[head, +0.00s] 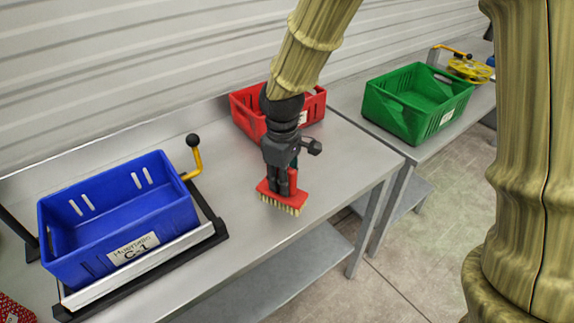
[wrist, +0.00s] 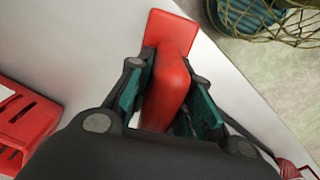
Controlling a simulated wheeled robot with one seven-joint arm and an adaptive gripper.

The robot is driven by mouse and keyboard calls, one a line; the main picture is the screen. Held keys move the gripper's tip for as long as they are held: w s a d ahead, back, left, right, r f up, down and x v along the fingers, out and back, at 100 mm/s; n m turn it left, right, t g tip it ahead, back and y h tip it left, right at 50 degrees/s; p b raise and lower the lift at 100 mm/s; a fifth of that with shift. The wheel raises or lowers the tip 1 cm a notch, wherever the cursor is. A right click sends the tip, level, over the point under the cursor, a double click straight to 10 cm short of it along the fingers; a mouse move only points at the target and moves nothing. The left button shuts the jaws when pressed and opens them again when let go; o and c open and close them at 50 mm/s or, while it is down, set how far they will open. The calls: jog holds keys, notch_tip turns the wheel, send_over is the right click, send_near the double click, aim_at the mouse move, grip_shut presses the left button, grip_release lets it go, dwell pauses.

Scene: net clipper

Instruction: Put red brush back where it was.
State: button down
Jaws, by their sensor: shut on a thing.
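The red brush (head: 291,197) has a red body and handle with pale bristles pointing down. It is upright at the front edge of the metal table, bristles at or just above the top; I cannot tell if they touch. My gripper (head: 281,185) is shut on its handle from above. In the wrist view the red brush (wrist: 172,85) stands between the teal-padded fingers of my gripper (wrist: 165,105). The handle's lower part is partly hidden by the fingers in the head view.
A red crate (head: 246,119) stands behind my gripper on the metal table (head: 338,160). A blue crate (head: 120,225) sits in a black-framed holder with a yellow lever (head: 195,163) at left. A green crate (head: 416,102) stands on another table at right. Bare tabletop lies around the brush.

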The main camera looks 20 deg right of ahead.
jog(key=w+d+f+p, duration=0.1)
jog(key=w, duration=0.2)
jog(key=w+d+f+p, duration=0.1)
jog(key=w+f, duration=0.1)
jog(key=w+d+f+p, duration=0.1)
jog(key=w+d, duration=0.1)
jog(key=w, duration=0.1)
jog(key=shift+w+f, duration=0.25)
jog(key=shift+w, duration=0.1)
jog(key=shift+s, duration=0.1)
jog(key=shift+f, duration=0.1)
jog(key=c, duration=1.3)
grip_release()
